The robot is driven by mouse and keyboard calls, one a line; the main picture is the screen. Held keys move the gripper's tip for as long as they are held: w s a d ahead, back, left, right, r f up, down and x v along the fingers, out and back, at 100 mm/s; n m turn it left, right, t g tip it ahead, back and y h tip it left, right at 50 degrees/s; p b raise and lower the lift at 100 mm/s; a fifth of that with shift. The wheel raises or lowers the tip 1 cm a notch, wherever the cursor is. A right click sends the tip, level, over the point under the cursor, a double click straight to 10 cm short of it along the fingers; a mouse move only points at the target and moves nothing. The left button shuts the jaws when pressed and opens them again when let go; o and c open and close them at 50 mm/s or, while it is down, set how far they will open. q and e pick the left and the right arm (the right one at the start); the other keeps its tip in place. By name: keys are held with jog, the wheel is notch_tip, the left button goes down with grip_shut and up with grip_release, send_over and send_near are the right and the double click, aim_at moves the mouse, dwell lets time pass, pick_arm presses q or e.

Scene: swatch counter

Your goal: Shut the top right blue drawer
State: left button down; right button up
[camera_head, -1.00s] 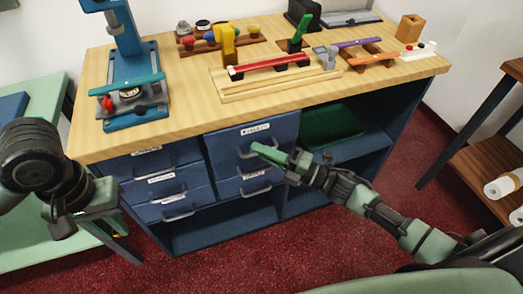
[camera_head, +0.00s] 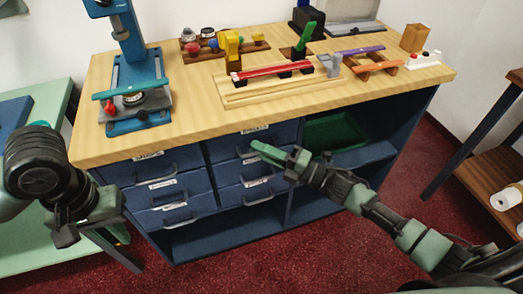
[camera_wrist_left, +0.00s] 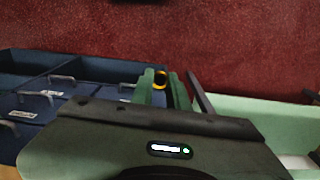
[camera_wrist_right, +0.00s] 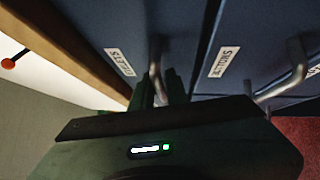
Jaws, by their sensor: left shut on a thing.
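The top right blue drawer (camera_head: 283,134) sits under the worktop in the right-hand drawer column. Its front looks about level with its neighbours, though my gripper partly covers it. My right gripper (camera_head: 262,150) is at this drawer's front. In the right wrist view, the drawer's handle (camera_wrist_right: 155,65) lies between its two fingertips; how tightly they close is unclear. My left gripper (camera_wrist_left: 161,85) is low at the left, away from the drawers. It is shut on a small yellow-and-black round thing (camera_wrist_left: 160,79), seen between its fingers.
The wooden worktop (camera_head: 200,118) holds a blue press (camera_head: 133,75), a wooden rack (camera_head: 270,90) and small coloured parts. Other blue drawers (camera_head: 155,188) sit left and below. A green bin (camera_head: 330,128) lies in the open shelf. A brown shelf (camera_head: 495,180) stands right.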

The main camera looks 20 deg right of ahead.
jog(key=shift+s+d+f, duration=0.1)
jog(key=shift+d, duration=0.1)
pick_arm(q)
jog(key=shift+f+b, duration=0.3)
jog(key=shift+f, duration=0.05)
pick_arm(e)
jog(key=v, duration=1.1)
jog(key=shift+s+d, duration=0.2)
jog(key=shift+s, duration=0.05)
